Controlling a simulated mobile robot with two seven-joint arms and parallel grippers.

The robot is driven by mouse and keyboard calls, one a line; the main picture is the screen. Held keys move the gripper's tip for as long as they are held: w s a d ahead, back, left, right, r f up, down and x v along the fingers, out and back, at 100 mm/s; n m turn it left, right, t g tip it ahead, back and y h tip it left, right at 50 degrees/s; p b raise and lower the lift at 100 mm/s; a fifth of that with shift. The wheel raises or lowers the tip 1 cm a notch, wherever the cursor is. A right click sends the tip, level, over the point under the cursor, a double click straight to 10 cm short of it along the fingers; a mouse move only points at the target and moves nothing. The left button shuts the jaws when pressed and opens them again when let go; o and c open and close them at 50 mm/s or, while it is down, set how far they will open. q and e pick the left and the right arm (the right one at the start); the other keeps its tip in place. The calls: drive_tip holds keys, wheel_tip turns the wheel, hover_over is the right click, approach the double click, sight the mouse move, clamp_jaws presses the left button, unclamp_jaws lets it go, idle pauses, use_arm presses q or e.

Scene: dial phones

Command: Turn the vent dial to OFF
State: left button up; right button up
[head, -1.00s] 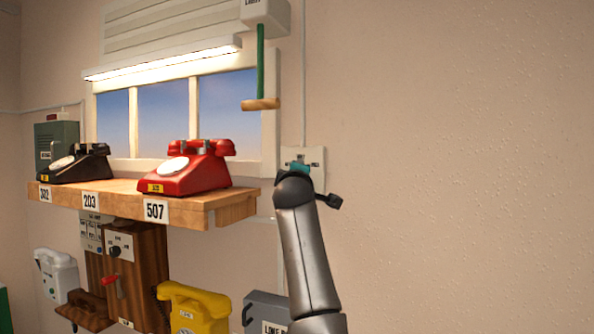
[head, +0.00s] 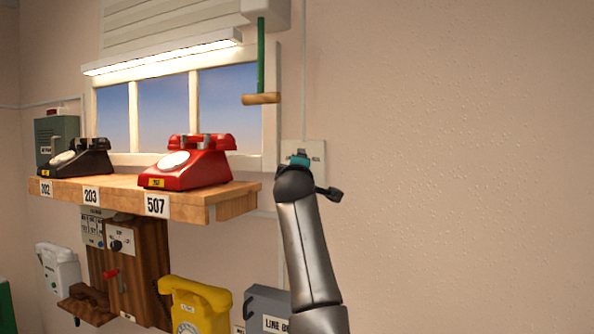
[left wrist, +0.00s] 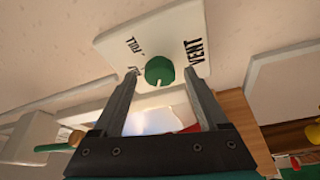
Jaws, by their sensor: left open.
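The vent dial (left wrist: 160,70) is a round green knob with a pale mark near its lower edge in the left wrist view. It sits on a white plate (left wrist: 120,48) lettered VENT and FULL; another label is partly covered by a finger. My left gripper (left wrist: 161,75) is open, with one finger on each side of the knob; I cannot tell whether they touch it. In the head view the plate (head: 318,150) is on the wall right of the window, and my left gripper (head: 299,158) is in front of it, hiding the dial. My right gripper is not in view.
A wooden shelf (head: 120,192) left of my arm holds a red phone (head: 190,165) and a black phone (head: 75,160). A green pull rod with a wooden handle (head: 261,98) hangs above the plate. A yellow phone (head: 195,300) is below. The wall at right is bare.

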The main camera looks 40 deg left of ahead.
use_arm(q)
drive_tip(key=b+v, duration=0.5)
drive_tip(key=v, duration=1)
drive_tip(key=shift+d, duration=0.1)
idle(0.3)
